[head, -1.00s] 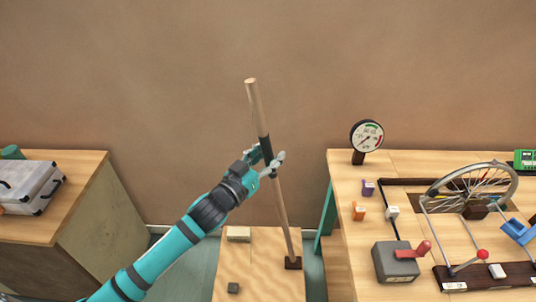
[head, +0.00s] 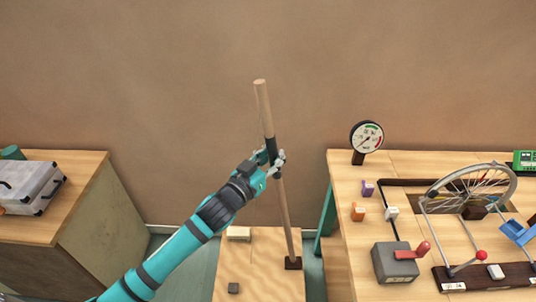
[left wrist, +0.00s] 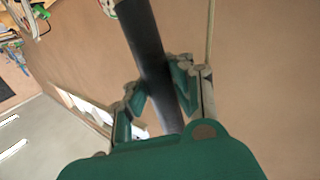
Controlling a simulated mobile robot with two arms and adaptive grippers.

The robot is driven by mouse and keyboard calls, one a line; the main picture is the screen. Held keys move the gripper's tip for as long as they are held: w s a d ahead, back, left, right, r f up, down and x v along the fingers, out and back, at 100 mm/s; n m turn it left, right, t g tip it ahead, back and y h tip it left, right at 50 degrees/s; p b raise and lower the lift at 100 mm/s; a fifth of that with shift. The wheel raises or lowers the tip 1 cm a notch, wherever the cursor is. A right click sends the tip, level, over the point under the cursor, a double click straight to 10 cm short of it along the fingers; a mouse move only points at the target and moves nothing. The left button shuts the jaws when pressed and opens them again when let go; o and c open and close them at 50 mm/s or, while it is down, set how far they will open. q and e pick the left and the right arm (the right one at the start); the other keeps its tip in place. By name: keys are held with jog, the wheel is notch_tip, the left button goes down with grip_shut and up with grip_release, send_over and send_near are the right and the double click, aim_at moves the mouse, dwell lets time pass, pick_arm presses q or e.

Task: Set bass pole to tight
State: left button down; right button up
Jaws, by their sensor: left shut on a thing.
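The bass pole (head: 284,205) is a long wooden stick with a black grip band partway up. Its foot sits in a dark block on a low wooden box, and it leans slightly to the left at the top. My left gripper (head: 275,160) is shut on the pole at the black band. In the left wrist view the black band (left wrist: 147,45) of the pole runs between the two fingers of the left gripper (left wrist: 160,90). My right gripper is not in view.
A round dial gauge (head: 366,137) stands on the workbench (head: 400,168) at the right, with a grey box with a red lever (head: 396,262) and a spoked wheel (head: 472,190). A silver case (head: 28,187) lies on the left table. A pale block (head: 238,234) is on the low box (head: 262,262).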

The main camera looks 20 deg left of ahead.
pick_arm(q)
jog(key=w+d+m+g+y+p, duration=0.1)
jog(key=w+d, duration=0.3)
jog(key=d, duration=1.1)
jog(key=shift+w+d+f+m+g+p, duration=0.15)
jog(key=shift+d+f+m+g+p, duration=0.2)
jog(key=shift+m, duration=0.35)
jog(key=shift+a+r, duration=0.1)
jog(key=c, duration=1.7)
grip_release()
jog(key=shift+c, duration=0.2)
jog(key=o, duration=0.6)
jog(key=shift+s+r, duration=0.25)
jog(key=shift+r, duration=0.05)
